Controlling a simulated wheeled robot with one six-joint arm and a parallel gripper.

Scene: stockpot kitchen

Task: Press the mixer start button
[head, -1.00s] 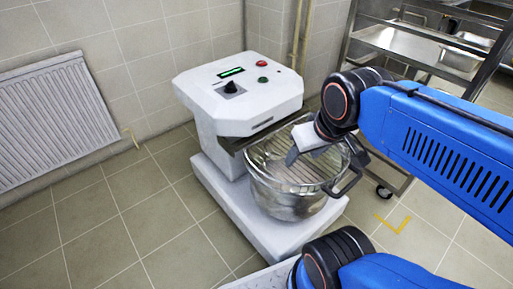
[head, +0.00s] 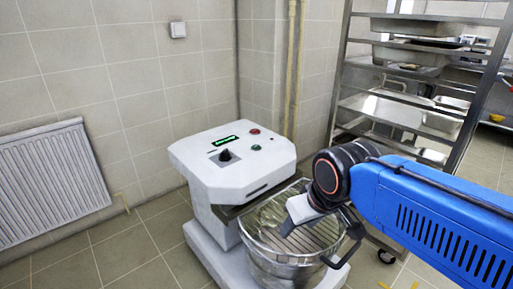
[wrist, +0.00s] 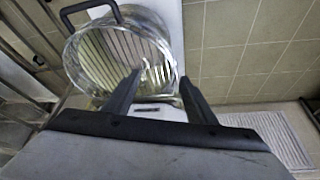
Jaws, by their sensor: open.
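The white mixer (head: 232,165) stands on the floor near the wall. Its top panel carries a lit green display (head: 225,140), a black knob (head: 225,156), a red button (head: 254,131) and a green button (head: 256,148). Its metal bowl (head: 285,262) with a wire guard sits in front. My gripper (head: 293,222) is over the bowl, to the right of and below the panel, apart from the buttons. In the wrist view my gripper (wrist: 161,80) has its two fingers spread with nothing between them, and the bowl (wrist: 110,55) lies beyond them. The buttons cannot be made out there.
A steel rack (head: 385,105) with trays stands at the right behind my arm. A white radiator (head: 50,185) is on the left wall. A wall switch (head: 178,30) and a vertical pipe (head: 291,70) are at the back. The tiled floor left of the mixer is clear.

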